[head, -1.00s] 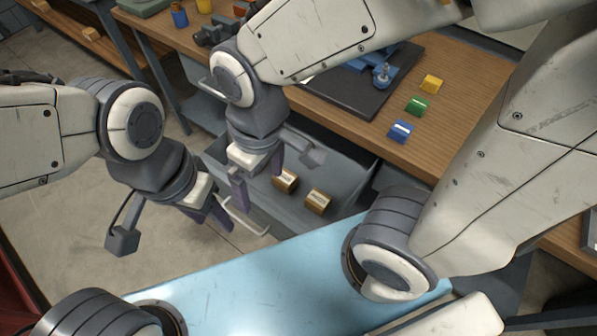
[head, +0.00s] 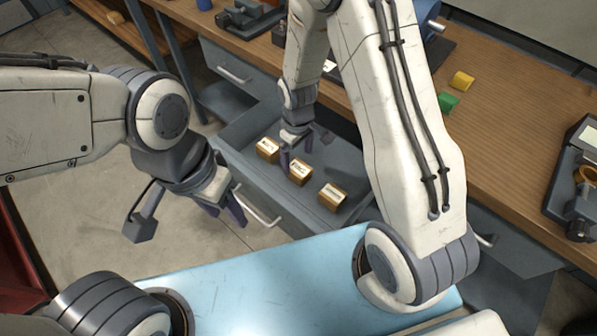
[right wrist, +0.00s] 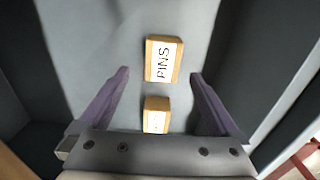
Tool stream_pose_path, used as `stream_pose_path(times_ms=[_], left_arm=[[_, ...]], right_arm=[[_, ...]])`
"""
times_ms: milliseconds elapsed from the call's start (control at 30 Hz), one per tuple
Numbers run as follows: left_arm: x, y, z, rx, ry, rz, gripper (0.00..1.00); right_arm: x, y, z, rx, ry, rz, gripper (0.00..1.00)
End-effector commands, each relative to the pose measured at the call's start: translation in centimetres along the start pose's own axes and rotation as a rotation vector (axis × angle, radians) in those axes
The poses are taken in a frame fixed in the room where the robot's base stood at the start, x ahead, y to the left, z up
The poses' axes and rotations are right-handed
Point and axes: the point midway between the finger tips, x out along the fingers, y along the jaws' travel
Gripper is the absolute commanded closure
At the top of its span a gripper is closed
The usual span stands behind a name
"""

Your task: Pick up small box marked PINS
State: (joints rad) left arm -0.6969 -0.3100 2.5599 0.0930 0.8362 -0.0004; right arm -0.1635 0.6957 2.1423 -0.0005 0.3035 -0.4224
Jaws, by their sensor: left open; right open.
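The small box marked PINS (right wrist: 161,60) shows in the right wrist view, tan with a white label, lying ahead and between the fingertips. A second labelled box (right wrist: 156,115) lies nearer, between the fingers. In the head view three such boxes sit in the open drawer: a left one (head: 267,150), a middle one (head: 299,173) and a right one (head: 332,197). Their labels are too small to read there. My right gripper (head: 297,155) is open and empty above the drawer, by the left and middle boxes. My left gripper (head: 223,209) is open and empty, left of the drawer front.
The open grey drawer (head: 232,130) has walls around the boxes. A wooden workbench (head: 510,125) stands behind it, with a yellow block (head: 462,81) and a green block (head: 448,103). A light blue surface (head: 270,275) of my own body is in front.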

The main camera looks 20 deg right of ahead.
Motion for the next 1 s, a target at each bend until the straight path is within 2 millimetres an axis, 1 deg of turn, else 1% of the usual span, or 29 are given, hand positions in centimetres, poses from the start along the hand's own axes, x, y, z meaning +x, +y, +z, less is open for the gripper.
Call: stream_pose_path(times_ms=[167, 300, 400, 500, 700, 733, 767, 800, 867, 900, 967, 1000], left_arm=[[0.0, 0.0, 0.0, 0.0, 0.0, 0.0, 0.5], [-0.1, 0.0, 0.0, 0.0, 0.0, 0.0, 0.5], [0.0, 0.0, 0.0, 0.0, 0.0, 0.0, 0.5], [0.0, 0.0, 0.0, 0.0, 0.0, 0.0, 0.5], [0.0, 0.0, 0.0, 0.0, 0.0, 0.0, 0.5], [0.0, 0.0, 0.0, 0.0, 0.0, 0.0, 0.5], [0.0, 0.0, 0.0, 0.0, 0.0, 0.0, 0.5], [0.0, 0.0, 0.0, 0.0, 0.0, 0.0, 0.5], [0.0, 0.0, 0.0, 0.0, 0.0, 0.0, 0.5], [0.0, 0.0, 0.0, 0.0, 0.0, 0.0, 0.5], [0.0, 0.0, 0.0, 0.0, 0.0, 0.0, 0.5], [0.0, 0.0, 0.0, 0.0, 0.0, 0.0, 0.5]], right_arm=[[1.6, -0.2, 0.4, 0.0, -0.004, -0.002, 0.03], [3.8, -0.4, 0.9, 0.0, -0.005, -0.002, 0.03], [5.0, -0.3, 0.7, 0.001, -0.002, -0.001, 0.03], [5.5, -0.3, 0.7, 0.001, -0.001, -0.001, 0.03], [5.5, -0.3, 0.7, 0.001, 0.001, 0.0, 0.03], [5.5, -0.3, 0.7, 0.001, 0.0, 0.0, 0.1], [5.4, -0.3, 0.7, 0.001, 0.0, 0.0, 0.22], [5.4, -0.3, 0.7, 0.001, 0.0, 0.0, 0.37], [5.4, -0.3, 0.7, 0.001, 0.0, 0.0, 0.6], [5.4, -0.3, 0.7, 0.001, 0.0, 0.0, 0.75], [5.4, -0.3, 0.7, 0.001, 0.0, 0.0, 0.98], [5.4, -0.3, 0.7, 0.001, 0.0, 0.0, 1.0]])
